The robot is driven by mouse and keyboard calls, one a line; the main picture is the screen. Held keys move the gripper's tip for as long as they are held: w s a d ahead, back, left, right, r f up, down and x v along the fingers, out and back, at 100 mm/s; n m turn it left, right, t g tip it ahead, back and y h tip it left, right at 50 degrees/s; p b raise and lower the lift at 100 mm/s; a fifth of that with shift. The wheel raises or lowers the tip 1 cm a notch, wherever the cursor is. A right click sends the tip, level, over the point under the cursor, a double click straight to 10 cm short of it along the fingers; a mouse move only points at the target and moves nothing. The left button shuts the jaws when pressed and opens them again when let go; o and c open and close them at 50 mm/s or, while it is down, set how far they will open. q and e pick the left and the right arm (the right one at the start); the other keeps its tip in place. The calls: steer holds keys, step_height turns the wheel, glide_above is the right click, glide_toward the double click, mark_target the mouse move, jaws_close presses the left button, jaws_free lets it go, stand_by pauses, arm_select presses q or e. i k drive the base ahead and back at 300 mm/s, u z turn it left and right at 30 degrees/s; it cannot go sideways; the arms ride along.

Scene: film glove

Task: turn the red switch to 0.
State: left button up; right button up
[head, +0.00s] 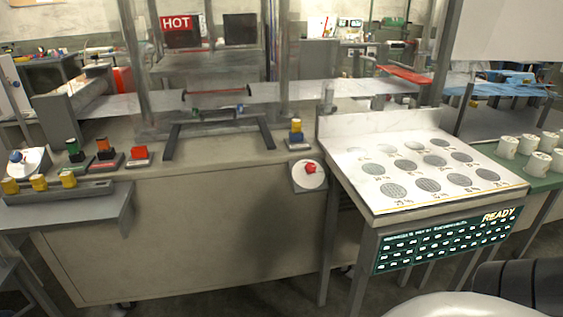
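A red switch (310,168) sits on a round white dial plate (309,181) at the right end of the beige cabinet's front. The markings on the plate are too small to read, so I cannot tell which position the switch points to. Neither of my grippers shows in the head view. A pale rounded part and a dark ribbed part at the bottom right look like my own body.
A white slanted panel with grey discs (429,184) stands right of the switch, above a green READY display (444,240). Coloured buttons (102,150) and a blue knob (16,156) are at the left. White cylinders (508,147) stand at the right. Floor before the cabinet is clear.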

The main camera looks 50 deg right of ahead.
mark_target(311, 167)
steer(key=z, duration=0.05)
steer(key=i, duration=0.95)
steer(key=z, duration=0.6)
